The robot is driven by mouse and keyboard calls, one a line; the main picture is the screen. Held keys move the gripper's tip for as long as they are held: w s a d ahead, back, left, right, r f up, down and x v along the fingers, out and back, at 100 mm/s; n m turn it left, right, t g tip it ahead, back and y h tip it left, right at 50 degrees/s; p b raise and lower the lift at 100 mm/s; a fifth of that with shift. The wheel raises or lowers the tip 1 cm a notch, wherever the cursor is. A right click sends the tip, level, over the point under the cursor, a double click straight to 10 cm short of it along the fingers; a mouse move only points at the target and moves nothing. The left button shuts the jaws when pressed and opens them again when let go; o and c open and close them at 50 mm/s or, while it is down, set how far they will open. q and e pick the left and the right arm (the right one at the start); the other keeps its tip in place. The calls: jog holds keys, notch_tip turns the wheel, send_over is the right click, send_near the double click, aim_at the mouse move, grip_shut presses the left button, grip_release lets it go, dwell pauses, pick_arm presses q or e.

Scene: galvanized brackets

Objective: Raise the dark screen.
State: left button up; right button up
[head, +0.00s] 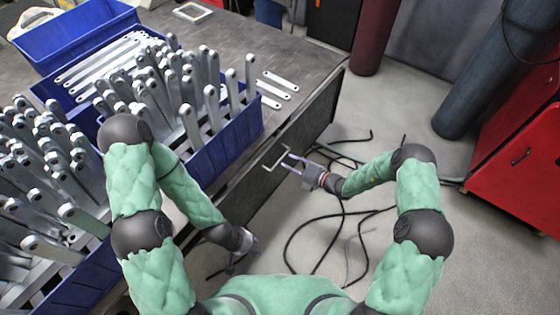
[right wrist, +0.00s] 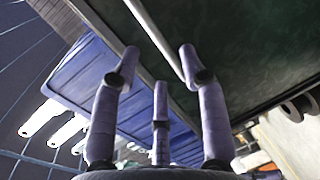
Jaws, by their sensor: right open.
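The dark screen (head: 290,150) appears to be the dark panel on the workbench's near side, with a pale metal handle (head: 272,160) on it. My right gripper (head: 297,163) is open, its fingers pointing at the handle and close to it; contact cannot be told. In the right wrist view, a dark panel (right wrist: 255,45) fills the upper right. A pale bar (right wrist: 155,30) runs in front of it, between the open fingers of my right gripper (right wrist: 158,65). My left gripper (head: 240,263) hangs low beside the bench, apart from the handle; its finger opening is unclear.
Blue bins (head: 228,152) full of galvanized brackets stand on the workbench (head: 235,35). A few flat brackets (head: 280,82) lie near its right edge. Black cables (head: 335,215) sprawl on the floor. A red cabinet (head: 520,150) and dark cylinders (head: 480,70) stand to the right.

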aim_at(280, 159)
jog(key=b+x, duration=0.1)
jog(key=x, duration=0.4)
jog(key=shift+w+a+f+b, duration=0.1)
jog(key=shift+w+a+b, duration=0.15)
jog(key=shift+a+b, duration=0.1)
grip_shut()
